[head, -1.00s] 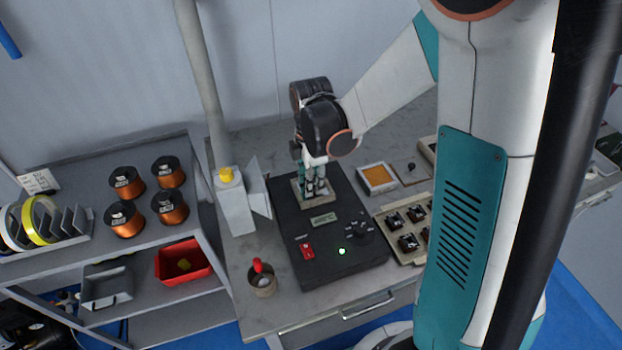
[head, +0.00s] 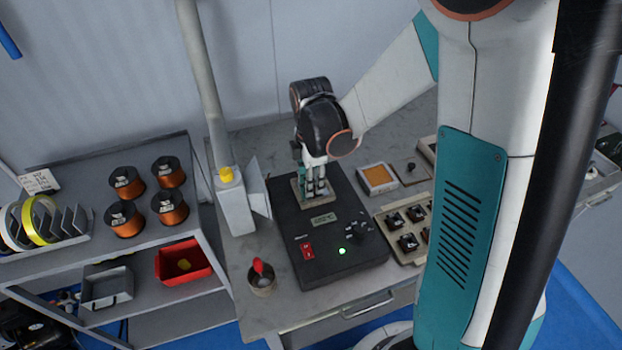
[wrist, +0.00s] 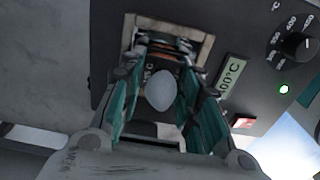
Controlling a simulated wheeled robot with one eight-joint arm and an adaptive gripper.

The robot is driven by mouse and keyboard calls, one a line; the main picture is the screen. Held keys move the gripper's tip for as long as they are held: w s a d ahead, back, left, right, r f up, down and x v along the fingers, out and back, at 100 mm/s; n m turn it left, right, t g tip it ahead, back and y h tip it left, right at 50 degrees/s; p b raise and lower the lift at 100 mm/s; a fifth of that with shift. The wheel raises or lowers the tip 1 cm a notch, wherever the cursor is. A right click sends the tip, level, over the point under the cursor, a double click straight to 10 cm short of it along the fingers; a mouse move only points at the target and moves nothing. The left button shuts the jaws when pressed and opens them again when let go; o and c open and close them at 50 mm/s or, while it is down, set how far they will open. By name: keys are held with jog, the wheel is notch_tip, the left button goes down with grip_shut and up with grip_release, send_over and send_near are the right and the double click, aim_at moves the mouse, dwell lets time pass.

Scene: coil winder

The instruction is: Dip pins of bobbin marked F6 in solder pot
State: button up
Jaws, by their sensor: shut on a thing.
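The solder pot is a black box (head: 290,240) with a pale square plate (head: 298,190) at its back, a small display and a lit green lamp. My gripper (head: 316,190) points down over that plate. In the wrist view, its teal fingers (wrist: 160,100) are shut on a dark bobbin (wrist: 148,68) with a copper-coloured band and partly hidden lettering. I cannot read F6 on it. A pale oval shows between the fingers. The bobbin's pins are hidden, and I cannot tell whether they touch the solder.
A tray of several dark bobbins (head: 384,228) stands right of the pot. An orange-filled tray (head: 377,178) lies behind it. A cup with a red-topped tool (head: 262,282) and a grey extraction duct (head: 235,205) stand left.

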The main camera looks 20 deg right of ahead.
jog(key=shift+r, duration=0.1)
jog(key=shift+r+p, duration=1.95)
jog(key=shift+r, duration=0.7)
